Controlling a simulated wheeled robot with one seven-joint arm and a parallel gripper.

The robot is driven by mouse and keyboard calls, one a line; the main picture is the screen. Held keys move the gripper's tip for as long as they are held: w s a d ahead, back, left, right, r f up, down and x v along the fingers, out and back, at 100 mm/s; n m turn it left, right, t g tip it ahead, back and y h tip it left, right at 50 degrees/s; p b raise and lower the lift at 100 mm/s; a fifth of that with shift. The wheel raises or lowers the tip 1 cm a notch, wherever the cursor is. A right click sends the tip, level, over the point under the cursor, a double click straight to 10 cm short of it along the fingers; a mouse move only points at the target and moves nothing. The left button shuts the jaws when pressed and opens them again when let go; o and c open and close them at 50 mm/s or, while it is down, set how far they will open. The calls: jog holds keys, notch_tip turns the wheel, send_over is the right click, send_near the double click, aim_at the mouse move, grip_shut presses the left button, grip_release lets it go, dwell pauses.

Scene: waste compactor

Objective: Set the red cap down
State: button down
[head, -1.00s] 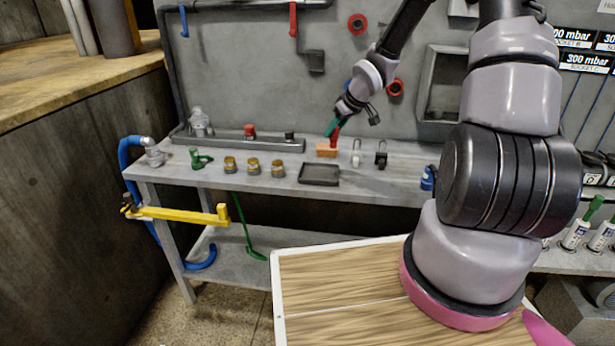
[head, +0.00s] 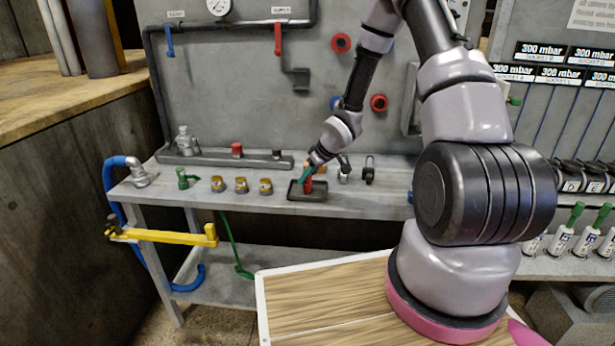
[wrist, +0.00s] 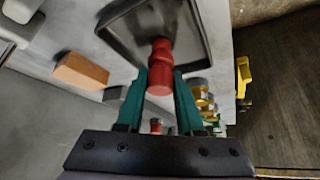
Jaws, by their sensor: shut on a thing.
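My gripper (head: 306,178) has green fingers and is shut on the red cap (head: 308,187), over the small dark tray (head: 293,194) on the grey bench. In the wrist view the red cap (wrist: 160,70) sits between the two green fingertips (wrist: 160,88), with the dark tray (wrist: 190,40) behind it. The cap appears over the tray's near part; I cannot tell whether it touches the tray floor. Nothing else shows in the tray.
An orange block (wrist: 80,71) lies beside the tray. Brass fittings (head: 241,185) and a green part (head: 183,179) stand to the left on the bench. A black-topped fitting (head: 369,170) stands to the right. A yellow bar (head: 170,236) juts from the bench front.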

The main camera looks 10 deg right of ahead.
jog(key=c, duration=0.5)
grip_release()
jog(key=shift+f, duration=0.1)
jog(key=shift+c, duration=0.2)
